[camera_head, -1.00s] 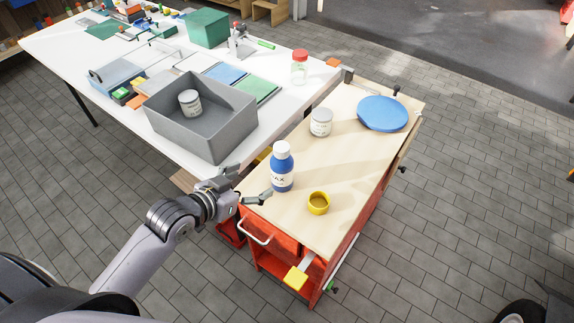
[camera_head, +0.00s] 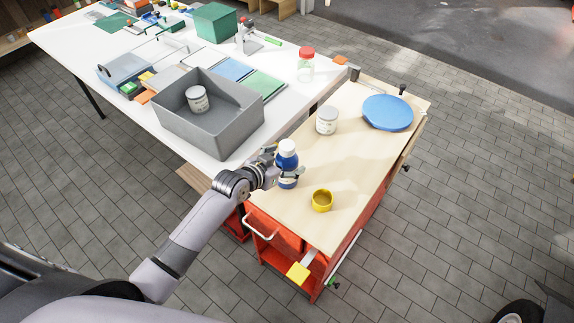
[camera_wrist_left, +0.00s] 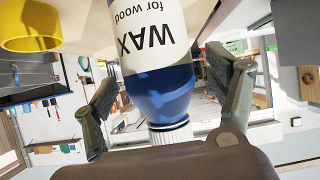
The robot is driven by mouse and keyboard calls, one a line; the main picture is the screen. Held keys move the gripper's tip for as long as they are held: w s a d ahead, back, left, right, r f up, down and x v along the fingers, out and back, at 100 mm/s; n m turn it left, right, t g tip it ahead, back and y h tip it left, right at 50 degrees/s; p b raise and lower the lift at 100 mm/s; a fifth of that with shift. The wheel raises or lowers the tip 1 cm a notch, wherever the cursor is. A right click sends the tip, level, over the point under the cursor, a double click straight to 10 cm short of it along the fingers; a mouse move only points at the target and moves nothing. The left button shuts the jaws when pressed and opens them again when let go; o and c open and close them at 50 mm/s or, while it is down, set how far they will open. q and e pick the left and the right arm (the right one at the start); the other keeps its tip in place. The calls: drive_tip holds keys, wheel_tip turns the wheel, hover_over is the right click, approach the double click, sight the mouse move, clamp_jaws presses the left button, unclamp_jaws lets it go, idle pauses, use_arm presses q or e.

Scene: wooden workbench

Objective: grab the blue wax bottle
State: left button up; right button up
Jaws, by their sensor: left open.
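The blue wax bottle (camera_head: 287,160) with a white cap stands upright on the wooden workbench top (camera_head: 350,165), near its left edge. My left gripper (camera_head: 285,168) is open, with its fingers on either side of the bottle. In the left wrist view the bottle (camera_wrist_left: 160,75) appears upside down between the two spread fingers (camera_wrist_left: 165,100), with "WAX for wood" on its white label. Gaps show between the fingers and the bottle. The gripper hides part of the bottle's lower body in the head view. My right gripper is not in view.
A yellow ring-shaped cup (camera_head: 322,200) stands just right of the bottle. A white jar (camera_head: 327,120) and a blue round disc (camera_head: 387,112) are farther back. A grey bin (camera_head: 215,133) holding a jar (camera_head: 197,98) is on the white table at left.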

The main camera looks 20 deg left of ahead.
use_arm(q)
drive_tip(key=shift+w+d+f, duration=0.2)
drive_tip(key=shift+w+f, duration=0.1)
drive_tip(key=shift+w, duration=0.15)
drive_tip(key=shift+s, duration=0.1)
drive_tip(key=shift+c, duration=0.4)
drive_tip(key=shift+r, duration=0.1)
drive_tip(key=c, duration=1.5)
